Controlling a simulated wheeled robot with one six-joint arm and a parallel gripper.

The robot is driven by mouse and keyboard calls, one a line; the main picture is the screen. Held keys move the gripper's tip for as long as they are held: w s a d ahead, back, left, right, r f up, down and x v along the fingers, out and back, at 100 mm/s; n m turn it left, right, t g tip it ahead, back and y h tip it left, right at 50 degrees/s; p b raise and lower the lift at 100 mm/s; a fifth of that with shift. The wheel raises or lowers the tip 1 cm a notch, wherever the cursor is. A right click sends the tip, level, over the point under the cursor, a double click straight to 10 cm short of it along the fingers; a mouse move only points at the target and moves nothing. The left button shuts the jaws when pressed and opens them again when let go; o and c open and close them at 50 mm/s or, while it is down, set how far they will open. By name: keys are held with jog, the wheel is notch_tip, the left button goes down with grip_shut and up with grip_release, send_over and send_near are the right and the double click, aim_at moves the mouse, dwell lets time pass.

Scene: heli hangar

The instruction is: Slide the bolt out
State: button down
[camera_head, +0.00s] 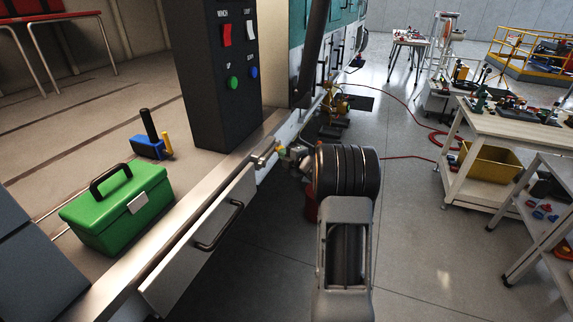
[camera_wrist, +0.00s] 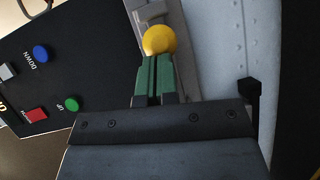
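The bolt (camera_head: 264,153) is a metal bar fitting on the frame at the top of the white hatch door with the black handle. In the wrist view its yellow ball knob (camera_wrist: 158,40) stands in front of a grey metal bolt housing (camera_wrist: 155,12). My gripper (camera_wrist: 157,58) has green finger pads drawn close together, with only a narrow dark slit between them. The fingertips overlap the knob's near edge; whether they touch it I cannot tell. The knob is not between the pads. In the head view my gripper (camera_head: 291,151) is beside the bolt, partly hidden by my wrist.
A green toolbox (camera_head: 117,208) and a blue tool with a black handle (camera_head: 149,146) sit on the floor inside. A dark switch panel (camera_head: 216,75) stands behind the bolt. A workbench (camera_head: 500,138) is at right. The floor between is mostly clear, with a red hose (camera_head: 405,108).

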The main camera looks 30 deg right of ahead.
jog(key=shift+a, duration=0.15)
jog(key=s+r+b, duration=0.1)
jog(key=s+b, duration=0.1)
jog(key=s, duration=1.1)
jog(key=shift+a+r, duration=0.25)
jog(key=shift+r, duration=0.05)
